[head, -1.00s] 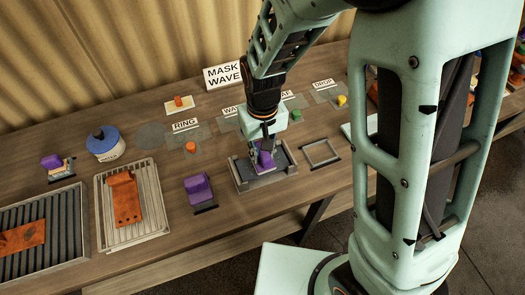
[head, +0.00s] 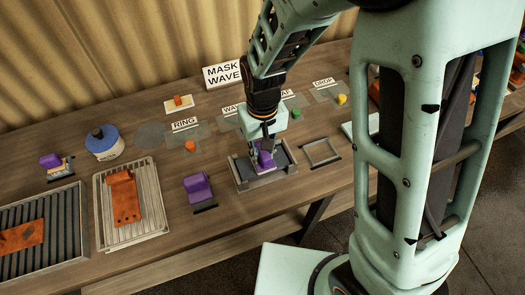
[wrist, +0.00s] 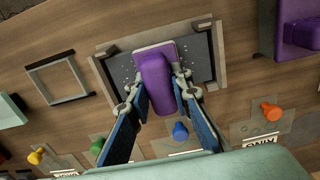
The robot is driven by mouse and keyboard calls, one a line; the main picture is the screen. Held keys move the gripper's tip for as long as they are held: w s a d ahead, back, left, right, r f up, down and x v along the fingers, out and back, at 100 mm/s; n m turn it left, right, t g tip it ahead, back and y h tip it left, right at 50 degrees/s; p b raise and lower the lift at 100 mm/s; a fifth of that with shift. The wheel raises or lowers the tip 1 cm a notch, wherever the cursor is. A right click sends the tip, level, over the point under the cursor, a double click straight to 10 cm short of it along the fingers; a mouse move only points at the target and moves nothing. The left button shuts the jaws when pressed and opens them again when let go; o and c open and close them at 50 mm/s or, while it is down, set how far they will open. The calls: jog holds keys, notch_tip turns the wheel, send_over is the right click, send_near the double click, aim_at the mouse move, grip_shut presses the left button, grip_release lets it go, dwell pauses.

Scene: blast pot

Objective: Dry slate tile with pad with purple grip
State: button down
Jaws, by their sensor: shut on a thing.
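My gripper (head: 265,148) is shut on the purple grip (wrist: 158,80) of a pad with a pale edge (wrist: 155,46). The pad is over the dark slate tile (wrist: 201,58), and appears to rest on it. The tile lies in a grey frame (head: 240,178) on the bench. Small pale specks, like drops, show on the tile on both sides of the pad. The pad's underside is hidden. In the wrist view, my two blue-lined fingers (wrist: 160,98) flank the grip.
Another purple-handled tool (head: 198,188) stands left of the frame, and one more (head: 50,161) is at far left. An empty square frame (head: 320,153) lies to the right. Small coloured knobs and label cards, including RING (head: 185,125), stand behind. A ribbed tray (head: 105,215) holds an orange piece.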

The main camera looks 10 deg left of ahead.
jog(key=shift+d, duration=0.1)
jog(key=shift+w+d, duration=0.35)
jog(key=shift+d, duration=0.2)
jog(key=shift+s+a, duration=0.3)
jog(key=shift+a, duration=0.2)
jog(key=shift+s+a, duration=0.3)
jog(key=shift+a, duration=0.2)
jog(key=shift+s+a, duration=0.15)
jog(key=shift+a, duration=0.1)
jog(key=shift+d, duration=0.15)
jog(key=shift+w+d, duration=0.6)
jog(key=shift+d, duration=0.25)
jog(key=shift+d, duration=0.1)
